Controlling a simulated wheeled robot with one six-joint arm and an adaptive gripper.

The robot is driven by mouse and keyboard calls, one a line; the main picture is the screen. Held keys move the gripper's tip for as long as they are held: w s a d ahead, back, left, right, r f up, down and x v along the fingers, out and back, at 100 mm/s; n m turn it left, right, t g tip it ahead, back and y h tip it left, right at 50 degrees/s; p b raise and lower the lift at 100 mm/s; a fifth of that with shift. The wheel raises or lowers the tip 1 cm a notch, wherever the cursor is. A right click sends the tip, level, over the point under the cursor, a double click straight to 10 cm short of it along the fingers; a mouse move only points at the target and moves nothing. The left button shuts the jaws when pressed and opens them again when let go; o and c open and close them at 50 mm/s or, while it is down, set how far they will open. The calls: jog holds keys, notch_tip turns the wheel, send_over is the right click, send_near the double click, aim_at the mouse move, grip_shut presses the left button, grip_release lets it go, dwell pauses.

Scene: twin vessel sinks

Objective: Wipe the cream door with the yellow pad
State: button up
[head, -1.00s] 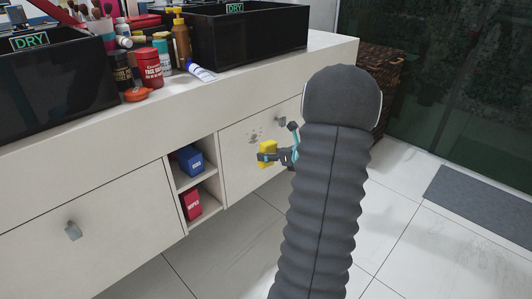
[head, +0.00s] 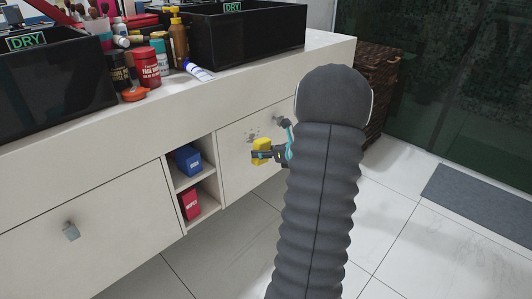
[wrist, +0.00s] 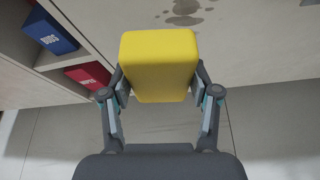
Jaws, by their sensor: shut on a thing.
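My gripper (head: 266,154) is shut on the yellow pad (head: 261,150), holding it in front of the cream door (head: 228,165) on the right of the vanity. In the wrist view the yellow pad (wrist: 158,62) sits between both fingers of my gripper (wrist: 160,88). Grey smudges (head: 252,135) mark the door just above the pad; they also show in the wrist view (wrist: 185,12), beyond the pad's far edge. I cannot tell whether the pad touches the door. My arm hides part of the door's right side.
Left of the door, open shelves hold a blue box (head: 188,159) and a red box (head: 189,203). A grey knob (head: 279,119) juts from the door. Bottles crowd the counter between black sinks (head: 247,38). A wicker basket (head: 379,85) stands right.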

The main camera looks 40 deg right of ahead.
aim_at(244, 144)
jog(key=shift+w+a, duration=0.15)
jog(key=shift+w, duration=2.2)
jog(key=shift+w+a, duration=0.1)
jog(key=shift+w, duration=0.9)
jog(key=shift+d+p, duration=0.75)
jog(key=shift+d, duration=1.15)
jog(key=shift+w+d+p, duration=0.15)
jog(key=shift+d+p, duration=0.2)
jog(key=shift+d, duration=0.65)
jog(key=shift+w+d+p, duration=0.15)
jog(key=shift+d+p, duration=0.2)
jog(key=shift+d, duration=0.6)
jog(key=shift+s+a+b, duration=0.15)
jog(key=shift+a+b, duration=0.65)
jog(key=shift+a, duration=1.2)
jog(key=shift+s+a+b, duration=0.1)
jog(key=shift+a+b, duration=0.65)
jog(key=shift+a, duration=1.2)
